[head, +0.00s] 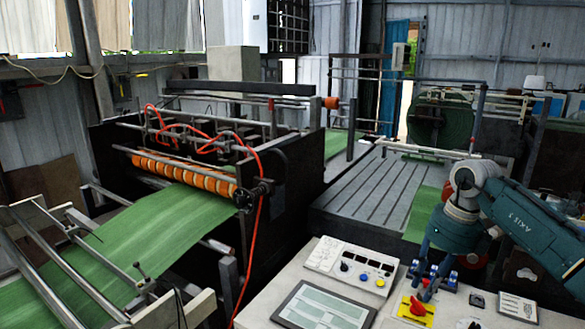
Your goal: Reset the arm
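My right arm comes in from the right edge, teal with grey joints, and bends down over the control desk (262,309). My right gripper (430,285) hangs at its lower end, above the desk's right part. It is small and dark here, and I cannot tell whether its fingers are open or shut. Blue parts show beside and behind it, partly hidden by it. I see nothing clearly held. My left arm and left gripper are not in this view.
The desk bears a control panel (350,265) with knobs, a framed screen (322,306), a yellow plate with a red switch (416,308) and small labels. Behind stands a machine with orange rollers (185,174) and green sheet (160,230). A grey slatted bed (365,190) lies beyond.

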